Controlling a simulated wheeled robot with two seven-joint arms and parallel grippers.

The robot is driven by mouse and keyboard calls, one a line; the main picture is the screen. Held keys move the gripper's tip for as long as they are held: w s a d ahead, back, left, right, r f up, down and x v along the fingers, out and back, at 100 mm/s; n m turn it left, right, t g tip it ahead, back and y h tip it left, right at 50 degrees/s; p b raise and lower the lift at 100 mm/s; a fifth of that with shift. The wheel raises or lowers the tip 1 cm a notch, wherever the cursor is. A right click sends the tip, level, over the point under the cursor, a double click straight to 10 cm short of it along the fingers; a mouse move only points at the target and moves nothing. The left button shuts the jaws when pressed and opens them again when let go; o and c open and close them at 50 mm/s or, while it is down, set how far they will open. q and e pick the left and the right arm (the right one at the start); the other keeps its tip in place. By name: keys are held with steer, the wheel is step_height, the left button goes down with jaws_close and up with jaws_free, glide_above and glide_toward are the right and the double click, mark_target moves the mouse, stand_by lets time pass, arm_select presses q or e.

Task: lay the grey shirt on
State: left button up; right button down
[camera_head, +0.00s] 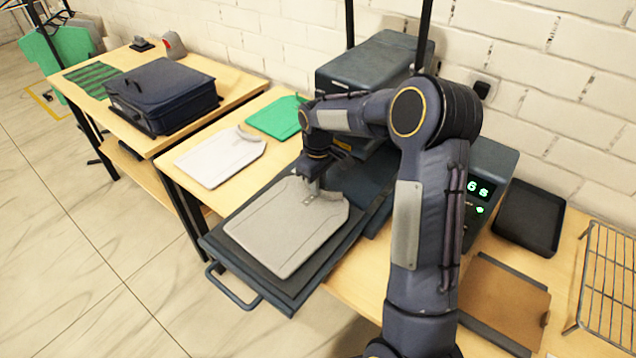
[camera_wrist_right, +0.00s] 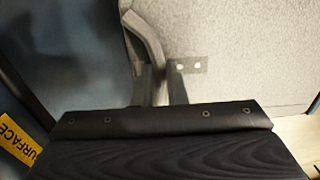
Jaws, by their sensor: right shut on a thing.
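The grey shirt (camera_head: 288,225) lies folded flat on the dark pulled-out plate (camera_head: 215,240) of the press (camera_head: 375,65). Its collar end is toward the press. My right gripper (camera_head: 310,190) is over that collar end and shut on the shirt's edge. In the right wrist view the shirt (camera_wrist_right: 240,55) fills the upper right, and a pinched fold of it stands between the fingertips (camera_wrist_right: 160,88). My left gripper is not in view.
A white shirt (camera_head: 220,158) and a green shirt (camera_head: 275,118) lie on the table to the left. A dark folded bag (camera_head: 163,92) is on the farther table. A black tray (camera_head: 530,215), a brown board (camera_head: 505,300) and a wire rack (camera_head: 610,285) are at right.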

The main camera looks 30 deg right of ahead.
steer(key=c, duration=1.4)
jaws_free()
steer(key=shift+o, duration=0.2)
step_height(320, 180, up, 7)
steer(key=shift+s+r, duration=0.1)
steer(key=shift+r, duration=0.45)
steer(key=s+a+r+m+t+y, duration=0.1)
steer(key=s+a+r, duration=0.1)
steer(key=s+r, duration=0.35)
steer(key=s+a+r+m+t+y, duration=0.1)
steer(key=s+a+r+m+t, duration=0.15)
steer(key=s, duration=0.65)
steer(key=s+a+f+m+t+y, duration=0.1)
steer(key=s+a+f, duration=0.1)
steer(key=s, duration=0.5)
steer(key=s+a+f+m+t, duration=0.1)
steer(key=s+a+f, duration=0.2)
steer(key=s+a, duration=0.2)
steer(key=shift+s+a+y, duration=0.15)
steer(key=shift+s+y, duration=0.25)
steer(key=shift+s, duration=0.55)
